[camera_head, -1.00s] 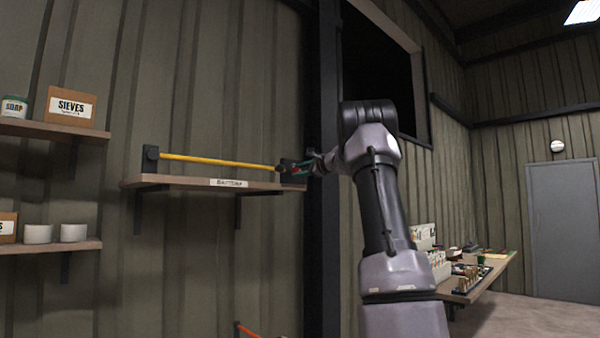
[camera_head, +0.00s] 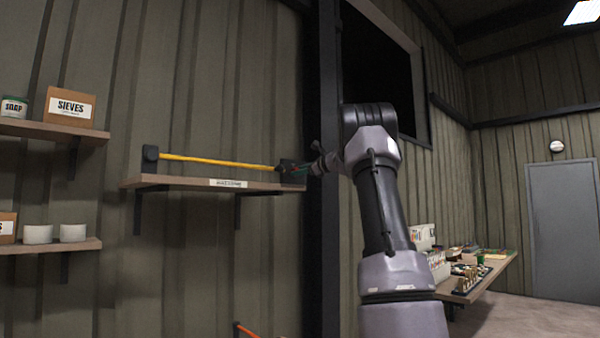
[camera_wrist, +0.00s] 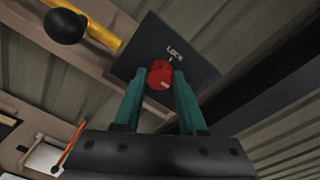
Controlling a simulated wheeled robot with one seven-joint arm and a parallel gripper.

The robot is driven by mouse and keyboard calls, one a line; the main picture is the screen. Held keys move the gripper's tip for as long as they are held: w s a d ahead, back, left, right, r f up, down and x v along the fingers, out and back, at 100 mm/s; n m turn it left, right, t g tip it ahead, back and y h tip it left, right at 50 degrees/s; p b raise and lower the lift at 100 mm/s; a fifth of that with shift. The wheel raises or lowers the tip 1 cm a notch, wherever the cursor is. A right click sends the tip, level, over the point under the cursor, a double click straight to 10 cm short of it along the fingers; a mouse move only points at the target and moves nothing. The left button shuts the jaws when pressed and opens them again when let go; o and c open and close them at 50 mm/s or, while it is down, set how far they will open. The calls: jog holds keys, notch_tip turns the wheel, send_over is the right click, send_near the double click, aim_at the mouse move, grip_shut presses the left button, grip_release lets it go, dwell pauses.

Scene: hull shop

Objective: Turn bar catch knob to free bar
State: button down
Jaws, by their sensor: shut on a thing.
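The yellow bar (camera_head: 215,161) runs across above a wooden shelf on the wall, between a black bracket (camera_head: 150,153) at the left and a dark plate at the right end. In the wrist view the red catch knob (camera_wrist: 160,74) sits on the dark plate (camera_wrist: 188,50), which is marked "LOCK" with a short tick. My gripper (camera_wrist: 158,82) has its green fingers on both sides of the knob, shut on it. A black ball-shaped end (camera_wrist: 64,26) shows beside the yellow bar (camera_wrist: 103,34). In the head view the knob is hidden by my gripper (camera_head: 298,169).
The bar's shelf (camera_head: 170,182) has a label on its front edge. Shelves at the left hold a "SIEVES" box (camera_head: 72,107), a soap tin (camera_head: 13,107) and white pots (camera_head: 72,233). A dark post (camera_head: 325,230) stands close to my arm. A cluttered bench (camera_head: 495,268) is at the right.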

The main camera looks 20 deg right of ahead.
jog(key=shift+f, duration=0.15)
jog(key=shift+c, duration=2.3)
grip_release()
jog(key=v, duration=1.1)
